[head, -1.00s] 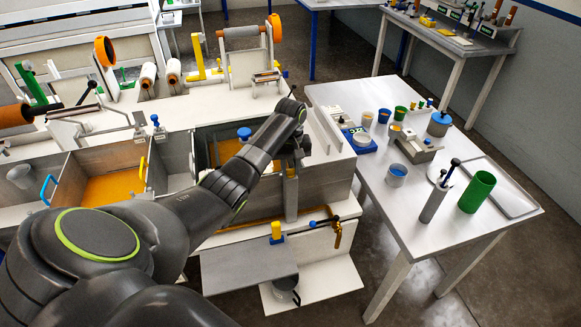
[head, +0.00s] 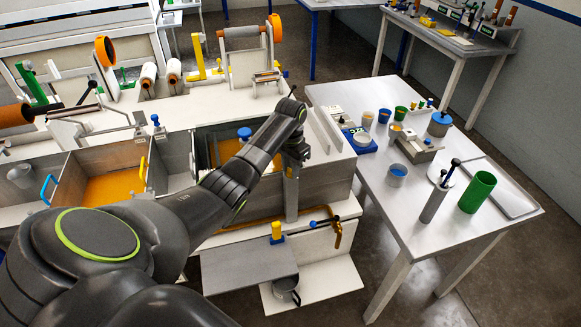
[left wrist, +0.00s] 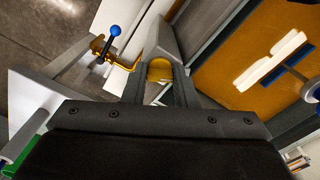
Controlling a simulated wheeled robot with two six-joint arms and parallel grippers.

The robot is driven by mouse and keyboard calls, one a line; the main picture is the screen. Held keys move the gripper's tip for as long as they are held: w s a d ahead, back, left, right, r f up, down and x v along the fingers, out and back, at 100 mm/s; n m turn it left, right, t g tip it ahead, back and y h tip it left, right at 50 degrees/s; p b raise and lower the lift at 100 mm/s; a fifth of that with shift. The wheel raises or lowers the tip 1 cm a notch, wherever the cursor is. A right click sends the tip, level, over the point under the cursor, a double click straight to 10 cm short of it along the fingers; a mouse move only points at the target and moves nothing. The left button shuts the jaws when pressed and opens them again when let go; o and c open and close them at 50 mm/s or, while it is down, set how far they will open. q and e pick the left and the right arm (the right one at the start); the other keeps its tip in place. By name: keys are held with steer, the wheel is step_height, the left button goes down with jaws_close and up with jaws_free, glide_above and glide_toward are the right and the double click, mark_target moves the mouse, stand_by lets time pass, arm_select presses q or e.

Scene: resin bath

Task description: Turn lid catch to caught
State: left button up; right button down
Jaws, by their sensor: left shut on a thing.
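My left gripper (left wrist: 158,82) is shut on a yellow rounded piece (left wrist: 159,69), which I take for the lid catch. It sits between the two dark fingers in the left wrist view. In the head view my left gripper (head: 291,168) is over the front right part of the open bath, above a grey upright post (head: 291,200). The wrist hides the catch there, and its angle is hard to tell. My right gripper is not in view.
Amber resin (left wrist: 222,75) with white pieces lies in the bath beside the gripper. A brass tap with a blue-knobbed lever (left wrist: 114,30) is close by. A white side table (head: 408,215) with cups and a green cylinder (head: 477,192) stands at right.

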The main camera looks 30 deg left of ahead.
arm_select(q)
steer(key=shift+w+r+m, duration=0.1)
steer(key=shift+m, duration=2.2)
steer(key=o, duration=1)
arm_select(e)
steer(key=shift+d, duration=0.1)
